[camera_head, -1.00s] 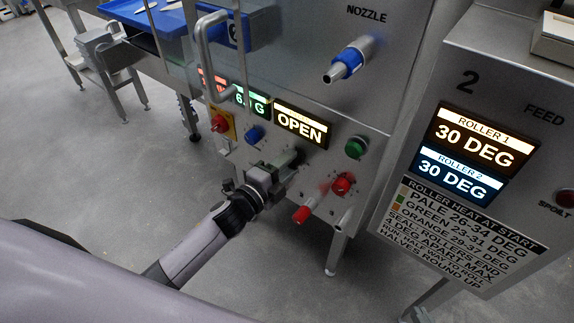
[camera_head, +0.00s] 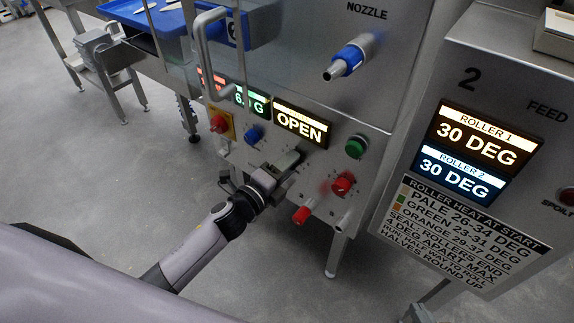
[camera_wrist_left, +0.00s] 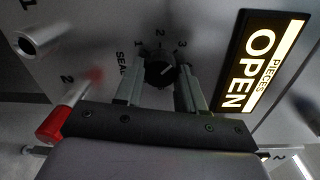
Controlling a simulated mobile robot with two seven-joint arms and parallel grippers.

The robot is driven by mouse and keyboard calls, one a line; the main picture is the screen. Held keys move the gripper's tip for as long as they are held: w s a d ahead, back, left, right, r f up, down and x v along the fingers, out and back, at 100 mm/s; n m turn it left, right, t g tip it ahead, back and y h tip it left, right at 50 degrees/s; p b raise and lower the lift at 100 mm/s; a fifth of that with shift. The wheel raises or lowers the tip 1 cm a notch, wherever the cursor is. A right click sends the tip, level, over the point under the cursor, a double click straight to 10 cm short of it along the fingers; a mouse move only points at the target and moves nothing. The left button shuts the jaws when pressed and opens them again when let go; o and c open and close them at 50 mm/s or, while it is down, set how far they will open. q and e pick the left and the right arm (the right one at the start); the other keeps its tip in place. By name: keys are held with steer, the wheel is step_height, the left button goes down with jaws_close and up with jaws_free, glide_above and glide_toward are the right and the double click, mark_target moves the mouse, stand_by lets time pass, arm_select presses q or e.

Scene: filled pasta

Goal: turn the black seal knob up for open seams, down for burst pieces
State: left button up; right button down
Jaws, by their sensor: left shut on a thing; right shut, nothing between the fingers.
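The black seal knob (camera_wrist_left: 160,71) is between my left gripper's fingers in the left wrist view, under the dial numbers 1, 2 and 3. A pale mark on it seems to point up and right, towards 3. My left gripper (camera_head: 292,160) is shut on the knob at the machine front; its fingers hide the knob in the head view. The gripper also shows in the left wrist view (camera_wrist_left: 160,85). The lit pieces display (camera_head: 301,123) reads OPEN, also in the wrist view (camera_wrist_left: 262,62). My right gripper is not in view.
A blue knob (camera_head: 253,134), a green button (camera_head: 356,147) and red-handled parts (camera_head: 343,184) surround the gripper. A metal door handle (camera_head: 204,50) and a blue-collared nozzle (camera_head: 347,59) stick out above. Roller displays (camera_head: 472,155) both read 30 DEG.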

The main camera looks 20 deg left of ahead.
arm_select(q)
steer(key=o, duration=1.1)
steer(key=shift+c, duration=0.2)
steer(key=p+v, duration=0.1)
steer(key=v, duration=0.6)
arm_select(e)
steer(key=shift+s+d+f, duration=0.3)
steer(key=shift+d+f, duration=0.05)
steer(key=shift+d, duration=0.1)
steer(key=shift+r, duration=0.1)
